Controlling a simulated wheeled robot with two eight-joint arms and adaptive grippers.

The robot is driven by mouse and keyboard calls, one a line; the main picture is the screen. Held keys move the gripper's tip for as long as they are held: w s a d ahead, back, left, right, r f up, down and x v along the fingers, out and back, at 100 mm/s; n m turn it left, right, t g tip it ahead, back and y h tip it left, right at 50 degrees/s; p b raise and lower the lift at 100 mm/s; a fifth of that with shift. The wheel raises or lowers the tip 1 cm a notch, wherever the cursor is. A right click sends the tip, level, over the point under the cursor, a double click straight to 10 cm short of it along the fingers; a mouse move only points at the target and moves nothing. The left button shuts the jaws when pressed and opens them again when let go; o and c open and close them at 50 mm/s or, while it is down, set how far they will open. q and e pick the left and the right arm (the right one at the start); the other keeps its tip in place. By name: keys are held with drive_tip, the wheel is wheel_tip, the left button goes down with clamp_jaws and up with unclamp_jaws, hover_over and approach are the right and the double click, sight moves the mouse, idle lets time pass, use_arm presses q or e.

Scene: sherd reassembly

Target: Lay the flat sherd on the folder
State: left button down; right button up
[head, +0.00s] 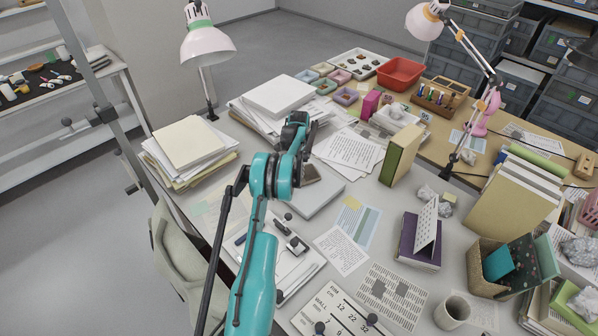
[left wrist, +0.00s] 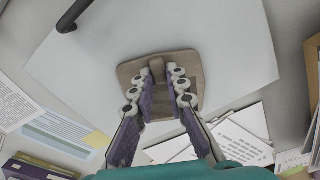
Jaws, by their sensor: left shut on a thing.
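The flat sherd (left wrist: 161,100) is a brown, roughly square piece with rounded corners and a small raised part in its middle. My left gripper (left wrist: 160,76) is shut on that raised part, with one finger on each side. In the head view the sherd (head: 311,173) shows dark brown below my left gripper (head: 307,150), partly covered by my arm. The folder (head: 319,199) is a pale grey flat slab on the table. In the left wrist view the folder (left wrist: 235,75) spreads under the sherd. I cannot tell whether they touch. My right gripper is out of view.
Paper stacks (head: 275,97) stand behind the gripper. A green and tan box file (head: 401,155) stands to the right, and a purple book (head: 418,243) lies nearer the front. Loose printed sheets (head: 352,228) lie beside the folder. A white lamp (head: 207,45) rises at the back left.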

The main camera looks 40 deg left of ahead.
use_arm(q)
drive_tip(key=shift+f, duration=0.25)
drive_tip(key=c, duration=1.5)
unclamp_jaws()
drive_tip(key=shift+c, duration=0.2)
drive_tip(key=shift+r, duration=0.15)
